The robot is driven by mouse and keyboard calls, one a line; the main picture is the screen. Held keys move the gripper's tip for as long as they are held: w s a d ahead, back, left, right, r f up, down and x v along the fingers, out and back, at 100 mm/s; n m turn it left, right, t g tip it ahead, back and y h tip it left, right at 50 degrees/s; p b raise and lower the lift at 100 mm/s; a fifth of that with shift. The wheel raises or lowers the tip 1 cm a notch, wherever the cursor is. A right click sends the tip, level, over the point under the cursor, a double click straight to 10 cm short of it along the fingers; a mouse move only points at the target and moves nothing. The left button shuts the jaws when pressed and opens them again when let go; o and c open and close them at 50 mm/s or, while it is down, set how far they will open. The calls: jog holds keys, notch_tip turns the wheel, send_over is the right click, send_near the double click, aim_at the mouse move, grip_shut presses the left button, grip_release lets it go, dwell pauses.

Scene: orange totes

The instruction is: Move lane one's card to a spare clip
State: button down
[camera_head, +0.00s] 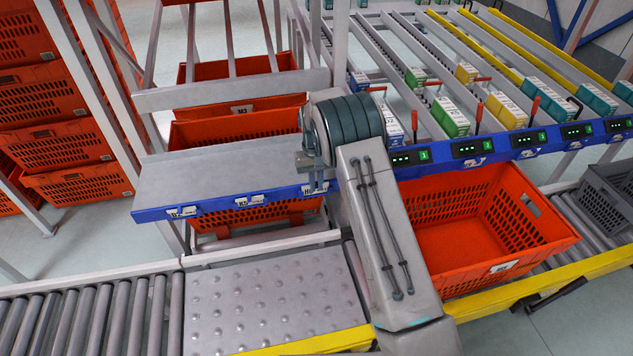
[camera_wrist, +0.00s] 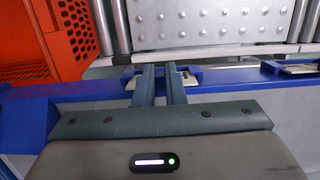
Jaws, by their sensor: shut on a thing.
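My gripper (camera_wrist: 160,86) is pointed at the blue front rail (camera_head: 275,196). Its two narrow fingers are close together, shut on a small pale card (camera_wrist: 184,77) at the rail's edge. The fingers hide most of the card, and I cannot tell whether it sits in a clip. In the head view, my gripper (camera_head: 316,187) is at the right part of the plain grey shelf's rail. Two more clips with white faces, a left clip (camera_head: 184,212) and a middle clip (camera_head: 249,200), are on this rail. The leftmost lane display (camera_head: 409,157) is lit green, right of my arm.
An orange tote (camera_head: 520,245) stands on the conveyor at the right, and a grey crate (camera_head: 607,195) is beyond it. Flow lanes with small boxes (camera_head: 450,115) slope behind the displays. The studded plate (camera_head: 265,300) below the shelf is clear. Orange totes (camera_head: 45,100) are stacked at left.

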jog(key=c, duration=1.4)
grip_release()
jog(key=shift+c, duration=0.2)
notch_tip(320, 180, up, 14)
jog(key=w, duration=0.2)
jog(key=shift+a+f+b, duration=0.2)
jog(key=shift+b, duration=0.1)
